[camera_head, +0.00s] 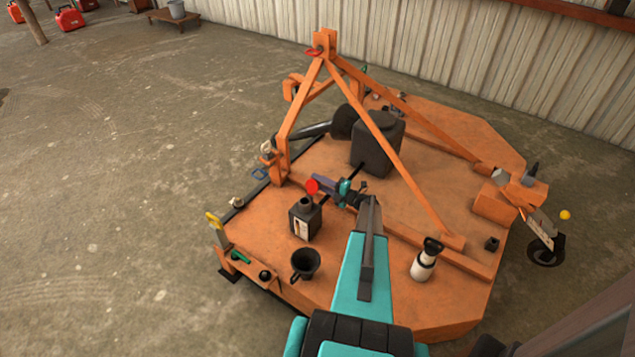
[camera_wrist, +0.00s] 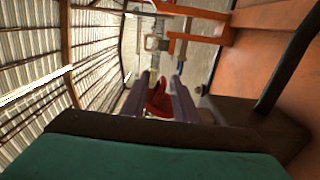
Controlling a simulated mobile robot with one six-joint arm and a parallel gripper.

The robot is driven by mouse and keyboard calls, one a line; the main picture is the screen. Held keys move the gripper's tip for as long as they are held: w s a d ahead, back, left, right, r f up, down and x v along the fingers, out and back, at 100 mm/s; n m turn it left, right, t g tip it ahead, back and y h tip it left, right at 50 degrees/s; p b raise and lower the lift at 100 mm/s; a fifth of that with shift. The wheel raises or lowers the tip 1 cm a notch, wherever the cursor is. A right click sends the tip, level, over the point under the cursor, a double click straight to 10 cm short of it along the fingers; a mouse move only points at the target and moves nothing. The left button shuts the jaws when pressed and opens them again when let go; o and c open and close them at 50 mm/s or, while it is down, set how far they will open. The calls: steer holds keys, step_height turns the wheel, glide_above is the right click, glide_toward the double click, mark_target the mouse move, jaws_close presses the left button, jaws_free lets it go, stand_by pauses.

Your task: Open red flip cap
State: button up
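A small black jug (camera_head: 301,224) with a whitish label stands upright on the orange mower deck. The red flip cap (camera_head: 312,186) shows as a red disc just above the jug's dark neck, at the tips of my gripper (camera_head: 321,185), which reaches in from the right. In the wrist view, the two fingers of my gripper (camera_wrist: 161,82) are apart, with the red cap (camera_wrist: 158,98) between them. The cap seems to fill much of the gap, but I cannot tell whether the fingers press on it. The jug's neck is hidden in the wrist view.
A black funnel (camera_head: 305,264) stands in front of the jug. A white and black bottle (camera_head: 425,262) stands to the right. The dark gearbox (camera_head: 377,143) and orange diagonal bars (camera_head: 385,145) rise behind my gripper.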

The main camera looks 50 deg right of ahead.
steer(key=s+d+b, duration=0.1)
steer(key=s+d, duration=0.1)
steer(key=s, duration=1.1)
steer(key=shift+b, duration=0.35)
steer(key=shift+r, duration=0.1)
step_height(320, 180, up, 9)
steer(key=p, duration=0.9)
steer(key=shift+r+p, duration=0.5)
steer(key=shift+p, duration=0.05)
steer(key=shift+s+f, duration=0.1)
steer(key=shift+s, duration=0.45)
steer(key=shift+s, duration=0.1)
